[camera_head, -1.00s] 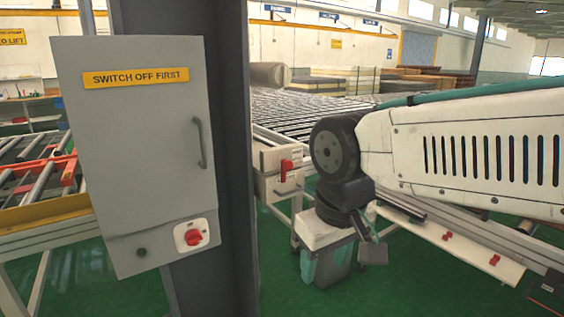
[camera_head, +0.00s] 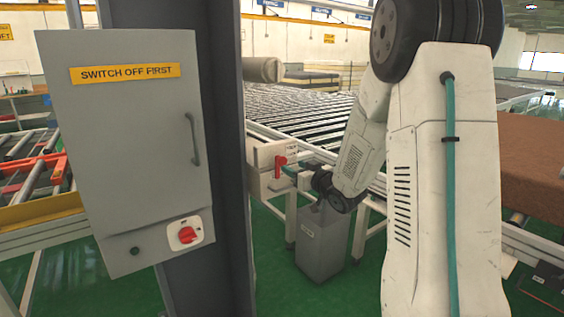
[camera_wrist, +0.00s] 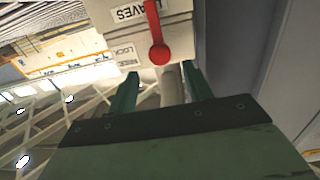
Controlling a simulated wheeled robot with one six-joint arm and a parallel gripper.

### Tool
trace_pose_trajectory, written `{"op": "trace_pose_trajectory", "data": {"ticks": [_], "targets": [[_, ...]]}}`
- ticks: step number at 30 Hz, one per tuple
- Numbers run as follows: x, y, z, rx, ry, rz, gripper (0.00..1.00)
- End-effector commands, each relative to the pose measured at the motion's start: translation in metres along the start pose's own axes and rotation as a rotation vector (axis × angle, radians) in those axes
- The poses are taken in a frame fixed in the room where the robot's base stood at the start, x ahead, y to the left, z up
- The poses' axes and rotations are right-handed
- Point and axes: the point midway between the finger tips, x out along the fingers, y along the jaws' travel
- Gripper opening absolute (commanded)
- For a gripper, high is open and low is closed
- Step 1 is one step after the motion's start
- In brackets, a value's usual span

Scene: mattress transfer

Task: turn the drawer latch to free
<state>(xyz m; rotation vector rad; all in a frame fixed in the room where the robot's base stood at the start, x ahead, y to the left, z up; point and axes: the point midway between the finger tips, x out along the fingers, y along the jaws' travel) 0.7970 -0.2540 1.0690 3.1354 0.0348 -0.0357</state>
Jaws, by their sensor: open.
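The red drawer latch (camera_head: 280,164) sits on the front of a pale drawer box (camera_head: 260,163) at the near end of the roller bed. In the wrist view the latch (camera_wrist: 155,35) is a red lever with a round hub, its arm pointing up the picture. My gripper (camera_head: 294,171) is close in front of the latch, at its right in the head view. In the wrist view my gripper (camera_wrist: 161,75) has two teal fingers spread apart, one on each side below the hub. I cannot tell whether they touch anything. Labels on the box are partly cut off.
A grey cabinet (camera_head: 125,150) with a red switch (camera_head: 186,235) and a dark post (camera_head: 212,130) stand left of the drawer. A grey bin (camera_head: 324,243) stands on the green floor below my arm. The roller bed (camera_head: 300,112) stretches behind.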

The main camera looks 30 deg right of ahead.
Motion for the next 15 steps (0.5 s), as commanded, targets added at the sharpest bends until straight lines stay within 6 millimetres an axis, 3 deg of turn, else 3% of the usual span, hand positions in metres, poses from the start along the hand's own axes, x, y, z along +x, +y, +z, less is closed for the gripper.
{"op": "trace_pose_trajectory", "data": {"ticks": [5, 15], "targets": [[0.014, 0.001, 0.000, 0.006, 0.025, -0.015, 0.50], [0.066, 0.000, -0.001, 0.005, 0.024, -0.014, 0.50]]}}
